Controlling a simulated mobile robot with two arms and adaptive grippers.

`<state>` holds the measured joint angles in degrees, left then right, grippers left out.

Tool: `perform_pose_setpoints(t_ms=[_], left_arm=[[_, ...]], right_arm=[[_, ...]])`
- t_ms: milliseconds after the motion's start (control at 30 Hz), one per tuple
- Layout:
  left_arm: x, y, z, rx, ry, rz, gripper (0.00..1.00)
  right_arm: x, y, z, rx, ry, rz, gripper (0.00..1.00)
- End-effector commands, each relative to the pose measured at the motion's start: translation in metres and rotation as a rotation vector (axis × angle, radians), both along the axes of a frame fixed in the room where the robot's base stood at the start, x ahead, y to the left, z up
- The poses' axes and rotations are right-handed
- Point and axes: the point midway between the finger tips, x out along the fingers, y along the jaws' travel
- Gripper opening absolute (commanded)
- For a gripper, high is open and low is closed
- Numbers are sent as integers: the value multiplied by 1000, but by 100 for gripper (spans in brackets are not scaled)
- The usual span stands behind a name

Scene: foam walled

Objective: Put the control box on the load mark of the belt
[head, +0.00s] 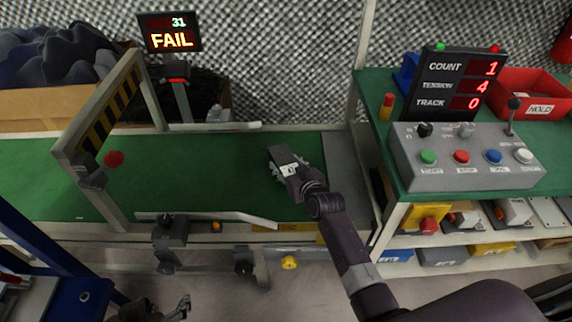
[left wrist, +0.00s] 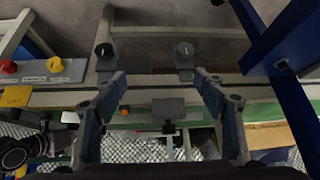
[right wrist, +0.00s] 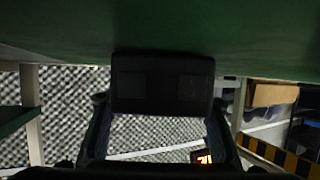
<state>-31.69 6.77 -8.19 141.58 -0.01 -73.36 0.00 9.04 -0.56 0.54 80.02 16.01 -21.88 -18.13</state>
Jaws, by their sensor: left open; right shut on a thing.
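The control box (head: 283,158), a small grey box with a white label, is at the right end of the green belt (head: 215,165). My right gripper (head: 299,181) is shut on it. In the right wrist view the control box (right wrist: 162,84) is a dark block between the fingers, close to the green belt surface (right wrist: 200,30); I cannot tell whether it touches. No load mark is clearly visible on the belt. My left gripper (left wrist: 163,88) is open and empty; it also shows at the bottom of the head view (head: 160,308), in front of the belt.
A striped gate (head: 106,118) spans the belt at left. A white guide rail (head: 225,216) runs along the near edge. A display reading FAIL (head: 170,33) stands behind. A button console (head: 467,160) and red HOLD bin (head: 530,95) are on the green bench at right.

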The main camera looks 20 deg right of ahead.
Motion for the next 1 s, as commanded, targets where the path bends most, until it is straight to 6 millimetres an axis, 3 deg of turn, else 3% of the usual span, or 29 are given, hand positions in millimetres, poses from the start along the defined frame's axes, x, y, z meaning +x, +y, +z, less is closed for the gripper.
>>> perform_pose_setpoints(t_ms=[33, 233, 267, 400, 767, 1000], left_arm=[[2, 0, -1, -1, -7, 0, 65], [5, -1, 0, -4, -19, -1, 65], [4, -1, -1, -4, -19, -1, 65], [4, -1, -1, -5, -17, 0, 65], [3, -1, -1, -3, -10, 0, 65], [-36, 12, -14, 32, 153, 15, 65]], right_arm=[[-4, 1, -13, 0, 19, 1, 8], [-5, 1, -15, -1, 20, 1, 8], [-6, 1, -17, -1, 24, 2, 49], [-6, 1, -17, -1, 25, 2, 65], [-6, 2, -16, 1, 25, 3, 65], [-13, 1, -2, 1, 28, 2, 65]])
